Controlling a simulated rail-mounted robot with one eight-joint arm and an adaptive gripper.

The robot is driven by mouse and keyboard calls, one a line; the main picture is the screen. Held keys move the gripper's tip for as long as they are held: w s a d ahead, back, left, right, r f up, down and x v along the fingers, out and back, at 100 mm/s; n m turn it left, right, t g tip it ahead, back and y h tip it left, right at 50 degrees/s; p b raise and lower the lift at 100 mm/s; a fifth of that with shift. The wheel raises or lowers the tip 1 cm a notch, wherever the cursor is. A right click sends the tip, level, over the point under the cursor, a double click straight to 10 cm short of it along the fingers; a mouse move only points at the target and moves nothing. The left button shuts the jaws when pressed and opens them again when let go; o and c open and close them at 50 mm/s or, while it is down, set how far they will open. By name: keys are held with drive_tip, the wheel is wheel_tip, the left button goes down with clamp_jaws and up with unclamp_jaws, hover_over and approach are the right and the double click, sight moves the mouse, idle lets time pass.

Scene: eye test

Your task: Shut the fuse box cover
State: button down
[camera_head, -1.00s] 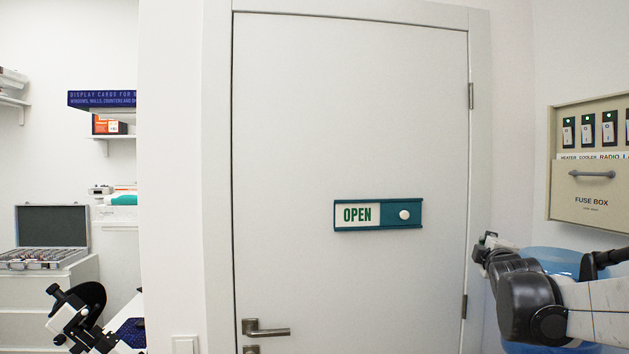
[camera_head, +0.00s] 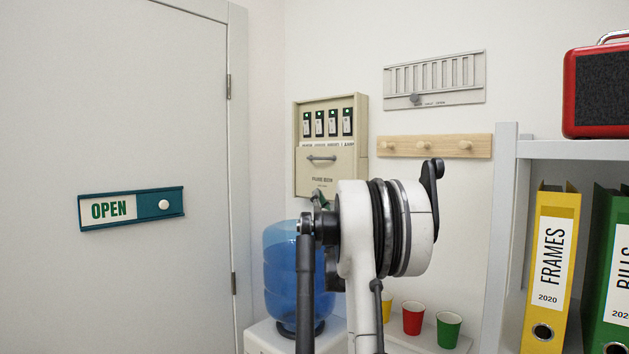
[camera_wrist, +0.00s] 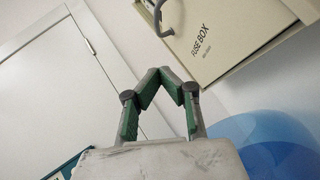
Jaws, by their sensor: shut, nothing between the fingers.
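The beige fuse box (camera_head: 361,120) hangs on the wall right of the door. Its cover (camera_head: 341,170) is down, over the lower part, and leaves several switches (camera_head: 319,123) with green lights bare above it. The cover has a grey bar handle (camera_head: 322,158). In the wrist view the cover (camera_wrist: 235,30) fills the upper right, and its handle (camera_wrist: 157,20) is at the top edge. My gripper (camera_wrist: 161,72) is shut and empty, below the handle in that picture and apart from it. In the head view my arm mostly hides the gripper, below the fuse box.
A blue water bottle (camera_head: 283,275) stands below the fuse box. A wooden peg rail (camera_head: 480,146) and a grey vent (camera_head: 470,97) are to its right. Cups (camera_head: 413,318) and a shelf with binders (camera_head: 553,260) are further right. The door (camera_head: 150,270) is at left.

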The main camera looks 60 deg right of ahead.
drive_tip(key=p, duration=0.2)
approach(315, 165)
drive_tip(key=w+a+r, duration=0.2)
drive_tip(key=a+r, duration=0.1)
drive_tip(key=a, duration=0.1)
drive_tip(key=d+r, duration=0.2)
drive_tip(key=r, duration=0.1)
drive_tip(key=shift+s+d+r, duration=0.1)
drive_tip(key=shift+d+r, duration=0.1)
drive_tip(key=shift+d, duration=0.1)
wheel_tip(315, 165, up, 18)
drive_tip(key=p, duration=0.7)
drive_tip(key=shift+f, duration=0.25)
